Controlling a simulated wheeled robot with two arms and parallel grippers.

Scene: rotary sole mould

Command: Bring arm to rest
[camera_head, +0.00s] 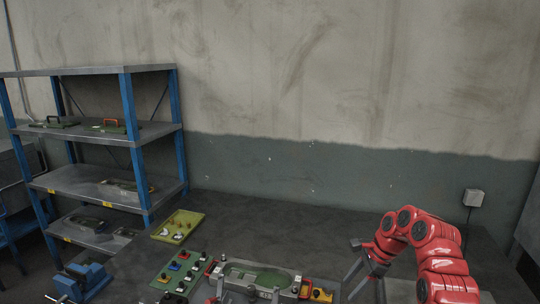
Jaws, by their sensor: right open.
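My right arm (440,255) is red and comes in from the lower right, bent over the table. Its grey right gripper (359,268) is open, points down and left, and shows nothing between its fingers. It is to the right of the sole mould (258,277), apart from it as far as I can see. The mould has a green sole-shaped area and sits at the bottom edge of the view, partly cut off. My left gripper is not in view.
A green board (183,274) with several coloured knobs is left of the mould. A yellow tray (178,226) with small parts lies behind it. A blue vise (82,281) and a blue-framed shelf (97,183) stand at left. The table (290,228) behind the mould is clear.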

